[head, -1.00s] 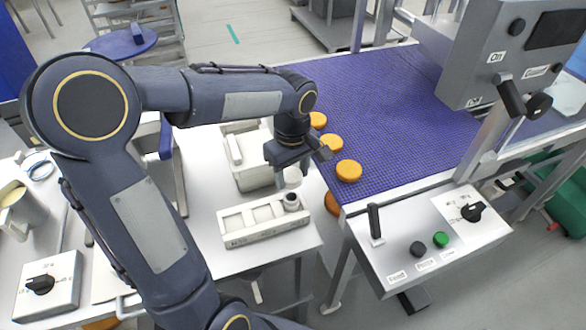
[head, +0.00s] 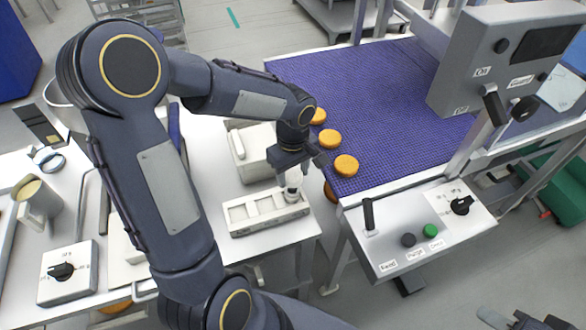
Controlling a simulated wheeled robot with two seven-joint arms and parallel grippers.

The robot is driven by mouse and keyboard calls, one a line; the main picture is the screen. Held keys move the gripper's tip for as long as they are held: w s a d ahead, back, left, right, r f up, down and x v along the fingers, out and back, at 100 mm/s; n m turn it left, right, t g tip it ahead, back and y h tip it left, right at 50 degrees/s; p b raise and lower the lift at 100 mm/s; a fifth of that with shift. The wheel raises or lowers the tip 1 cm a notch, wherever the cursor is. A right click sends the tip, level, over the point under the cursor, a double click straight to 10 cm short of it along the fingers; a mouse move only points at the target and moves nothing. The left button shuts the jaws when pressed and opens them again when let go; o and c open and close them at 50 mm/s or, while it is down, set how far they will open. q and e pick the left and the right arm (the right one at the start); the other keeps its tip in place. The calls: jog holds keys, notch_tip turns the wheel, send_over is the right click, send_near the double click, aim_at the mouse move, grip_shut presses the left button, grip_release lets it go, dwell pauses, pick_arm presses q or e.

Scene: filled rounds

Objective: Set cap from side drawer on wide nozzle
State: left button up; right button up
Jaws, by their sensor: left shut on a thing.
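My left gripper (head: 300,162) is at the right end of the white slotted holder, fingers pointing down. It is shut on a small pale cap (head: 293,180), partly hidden by the fingers. The cap is right over a short pale nozzle (head: 291,195) at the holder's right end. I cannot tell whether the cap touches or is seated on it. The white holder (head: 245,228) lies near the table's front right corner. I cannot make out the side drawer. A dark shape at the bottom right edge looks like my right gripper (head: 526,320), mostly cut off.
A white bin (head: 255,166) stands behind the holder. To the right, a purple mesh conveyor (head: 390,95) carries orange rounds (head: 346,166). Its control panel (head: 418,236) has levers and buttons. A beige jug (head: 38,205) and a knob box (head: 66,272) are at left.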

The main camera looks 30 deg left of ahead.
aim_at(293, 190)
pick_arm(q)
notch_tip(293, 190, down, 4)
jog(key=shift+r+b, duration=0.25)
jog(key=shift+b, duration=0.7)
jog(key=shift+f+b, duration=0.95)
jog(key=shift+f+b, duration=0.2)
jog(key=shift+b, duration=0.25)
jog(key=o, duration=1.5)
jog(key=shift+r+p, duration=2.5)
jog(key=shift+r, duration=1.05)
